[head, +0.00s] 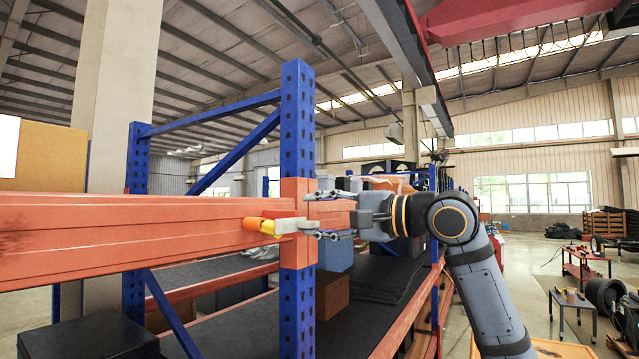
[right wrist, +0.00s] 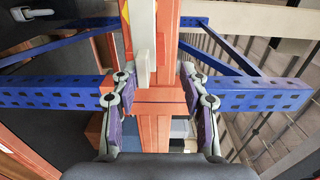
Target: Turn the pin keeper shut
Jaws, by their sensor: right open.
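The pin keeper (head: 289,226) is a light grey lever with an orange and yellow end, lying about level along the orange beam, beside the blue upright. In the right wrist view the keeper (right wrist: 143,65) shows as a pale bar on the orange beam, near the left finger. My right gripper (head: 311,214) is open at the orange end bracket, its fingers one above the other. The lower fingertip is close to the keeper's right end; I cannot tell if they touch. My left gripper is not in view.
The orange beam (head: 130,240) runs left from the blue upright (head: 298,120). Lower shelves hold a brown box (head: 332,293) and dark items. A cardboard box (head: 48,165) stands at the far left. The floor at the right is partly clear.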

